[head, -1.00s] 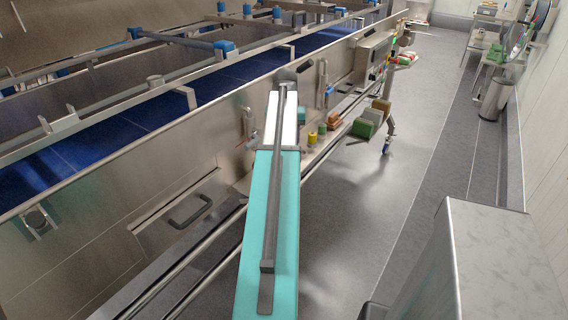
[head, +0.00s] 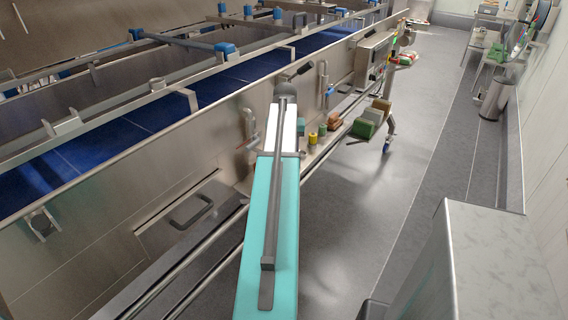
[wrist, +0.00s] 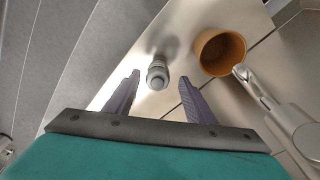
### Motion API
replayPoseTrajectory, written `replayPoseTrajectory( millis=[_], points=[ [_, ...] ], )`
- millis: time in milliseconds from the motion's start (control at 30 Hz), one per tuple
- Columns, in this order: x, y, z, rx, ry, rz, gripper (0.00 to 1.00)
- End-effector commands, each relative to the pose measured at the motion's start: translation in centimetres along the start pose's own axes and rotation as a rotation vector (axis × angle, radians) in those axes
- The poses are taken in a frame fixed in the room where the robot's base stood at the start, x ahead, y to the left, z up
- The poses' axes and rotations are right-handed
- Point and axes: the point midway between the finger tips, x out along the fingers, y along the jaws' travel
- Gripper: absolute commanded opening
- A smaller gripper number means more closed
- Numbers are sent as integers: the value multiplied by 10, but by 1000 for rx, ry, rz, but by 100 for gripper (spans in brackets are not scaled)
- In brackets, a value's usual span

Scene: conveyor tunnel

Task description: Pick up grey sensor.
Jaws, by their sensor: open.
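The grey sensor (wrist: 157,76) is a small rounded grey piece on a bare metal shelf (wrist: 118,40) in the wrist view. My gripper (wrist: 160,78) is open, with its two dark purplish fingers apart. In that picture the sensor appears between the fingertips, touching neither visibly. I cannot tell the height of the fingertips above the shelf. In the head view my arm hides the gripper, and I cannot make out the sensor there.
An orange cup (wrist: 220,52) stands right of the sensor, with a metal pipe fitting (wrist: 262,90) close to it. In the head view, green and brown boxes (head: 363,128) sit farther along the conveyor's side.

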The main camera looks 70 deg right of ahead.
Motion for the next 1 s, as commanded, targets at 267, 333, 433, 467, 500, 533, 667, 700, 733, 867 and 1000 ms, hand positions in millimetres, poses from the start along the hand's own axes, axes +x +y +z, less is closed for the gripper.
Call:
replayPoseTrajectory(
  millis=[267,333,433,467,500,533,667,700,733,867,1000],
  points=[
    [15,0,0,0,0,0,50],
    [16,1,0,1,0,0,50],
    [16,1,0,1,0,0,50],
    [16,1,0,1,0,0,50],
    [16,1,0,1,0,0,50],
    [16,1,0,1,0,0,50],
    [16,1,0,1,0,0,50],
    [16,1,0,1,0,0,50],
    [16,1,0,1,0,0,50],
    [16,1,0,1,0,0,39],
    [16,1,0,2,0,0,16]
  ],
)
